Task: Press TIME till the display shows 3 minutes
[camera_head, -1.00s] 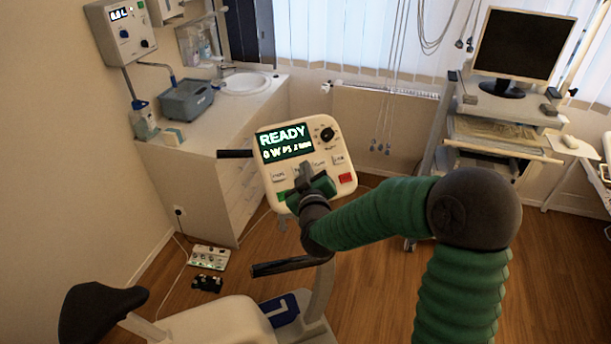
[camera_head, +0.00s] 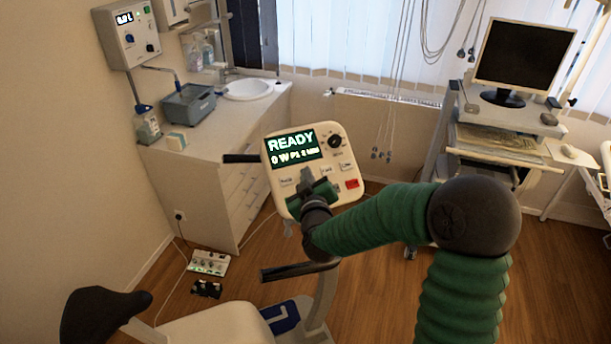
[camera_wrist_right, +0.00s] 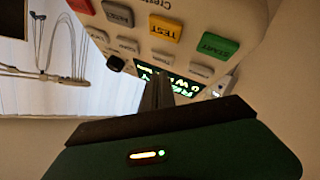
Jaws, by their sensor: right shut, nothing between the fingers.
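The cream bike console (camera_head: 345,148) has a lit display (camera_head: 290,147) reading READY, with a smaller line below that looks like 0 W, P1 and 2 MIN. Small pale buttons sit below it; their labels are too small to read surely. My right gripper (camera_head: 306,174) is shut and empty, its tips over or against the button row, hiding part of it. Contact cannot be told. In the wrist view the shut fingers (camera_wrist_right: 158,90) point at the console between display and buttons, seen upside down, with green START (camera_wrist_right: 216,46) and yellow TEST (camera_wrist_right: 165,28) buttons. My left gripper is not in view.
A red button (camera_head: 352,184) and a dark knob (camera_head: 335,141) are on the console. Handlebars (camera_head: 300,268) and a saddle (camera_head: 105,312) belong to the bike. A counter with a sink (camera_head: 248,88) stands behind left, a monitor cart (camera_head: 525,50) behind right.

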